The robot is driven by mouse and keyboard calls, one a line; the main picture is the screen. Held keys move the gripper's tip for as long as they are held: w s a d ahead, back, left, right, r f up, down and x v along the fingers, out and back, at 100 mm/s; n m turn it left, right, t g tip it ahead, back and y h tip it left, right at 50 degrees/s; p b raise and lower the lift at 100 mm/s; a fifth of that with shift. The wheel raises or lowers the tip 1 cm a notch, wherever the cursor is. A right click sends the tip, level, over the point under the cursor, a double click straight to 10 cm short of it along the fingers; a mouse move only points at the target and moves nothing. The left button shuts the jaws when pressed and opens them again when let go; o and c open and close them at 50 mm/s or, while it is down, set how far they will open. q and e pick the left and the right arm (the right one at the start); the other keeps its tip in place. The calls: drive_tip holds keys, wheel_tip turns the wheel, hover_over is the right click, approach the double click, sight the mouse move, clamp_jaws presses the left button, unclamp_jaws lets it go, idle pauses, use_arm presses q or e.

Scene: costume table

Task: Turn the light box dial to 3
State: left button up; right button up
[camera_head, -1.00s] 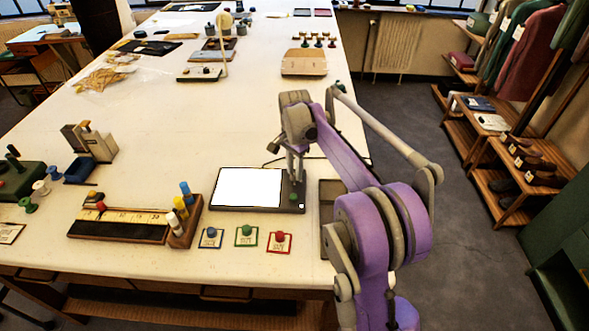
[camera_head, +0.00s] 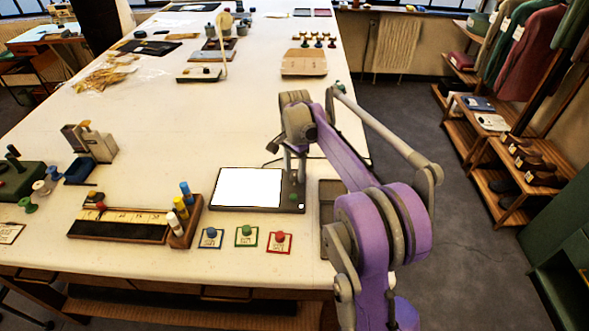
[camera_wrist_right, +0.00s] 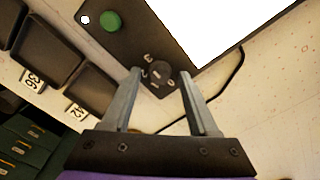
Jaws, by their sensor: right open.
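The light box (camera_head: 248,190) lies flat on the white table, its bright panel facing up, with a dark strip along its right side. In the right wrist view, the light box (camera_wrist_right: 130,38) shows its dark strip, a green button (camera_wrist_right: 110,21) and a small white light. Its dark round dial (camera_wrist_right: 160,74) has numbers around it; 3, 2 and 0 are partly readable. My right gripper (camera_wrist_right: 158,73) is open, its two fingers on either side of the dial; whether they touch it is unclear. In the head view, my right gripper (camera_head: 295,175) points down at the strip's far end. My left gripper is out of view.
A dark tray (camera_head: 328,195) stands right of the light box, with compartments and number labels in the wrist view. A black cable (camera_wrist_right: 232,85) runs behind the box.

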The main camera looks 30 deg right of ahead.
sight(295, 174)
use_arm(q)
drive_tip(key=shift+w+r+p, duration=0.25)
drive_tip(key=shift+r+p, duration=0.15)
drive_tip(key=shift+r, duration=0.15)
use_arm(e)
wheel_tip(295, 174, up, 11)
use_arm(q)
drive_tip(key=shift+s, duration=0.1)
use_arm(e)
drive_tip(key=shift+f, duration=0.15)
